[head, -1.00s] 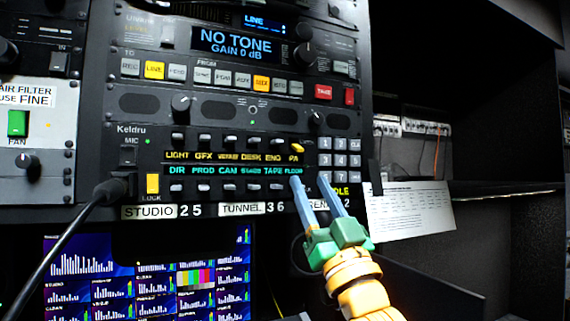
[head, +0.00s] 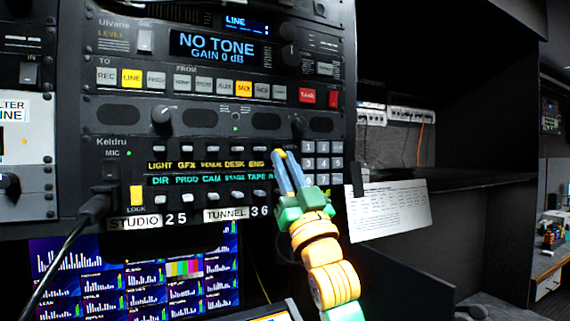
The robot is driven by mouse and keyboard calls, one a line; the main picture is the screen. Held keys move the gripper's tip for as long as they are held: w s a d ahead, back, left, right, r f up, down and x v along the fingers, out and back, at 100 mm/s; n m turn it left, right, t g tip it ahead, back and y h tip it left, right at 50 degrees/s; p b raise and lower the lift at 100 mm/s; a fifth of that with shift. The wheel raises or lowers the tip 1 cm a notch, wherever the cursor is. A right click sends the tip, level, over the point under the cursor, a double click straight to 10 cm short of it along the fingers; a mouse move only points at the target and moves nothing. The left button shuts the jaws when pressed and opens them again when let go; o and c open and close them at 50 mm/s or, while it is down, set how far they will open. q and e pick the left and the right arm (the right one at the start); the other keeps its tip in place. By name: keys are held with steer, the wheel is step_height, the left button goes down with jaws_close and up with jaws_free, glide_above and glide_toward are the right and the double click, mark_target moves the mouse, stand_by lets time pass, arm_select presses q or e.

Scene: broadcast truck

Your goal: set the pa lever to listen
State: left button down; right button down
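My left gripper is not in view.
Other levers, such as the ENG lever (head: 258,149), stand close to the left. A keypad (head: 322,162) is just right of the fingers. A black cable (head: 75,232) plugs in at lower left. A paper sheet (head: 390,210) hangs at right.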

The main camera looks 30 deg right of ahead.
mark_target(277, 143)
steer(key=shift+r, duration=0.15)
steer(key=shift+s+r+g+p, duration=0.25)
steer(key=shift+r+g+p, duration=0.25)
steer(key=shift+g+p, duration=0.4)
steer(key=shift+s+r+g+p, duration=0.2)
steer(key=shift+r+g+p, duration=0.15)
steer(key=shift+g+p, duration=0.2)
steer(key=g, duration=0.1)
steer(key=r+g, duration=0.1)
steer(key=g, duration=0.1)
steer(key=shift+s+r+g, duration=0.1)
steer(key=shift+g, duration=0.15)
steer(key=shift+r+g, duration=0.35)
steer(key=shift+g, duration=0.4)
steer(key=shift+r+g, duration=0.3)
steer(key=shift+g, duration=0.45)
steer(key=c, duration=0.8)
jaws_free()
steer(key=shift+f, duration=0.1)
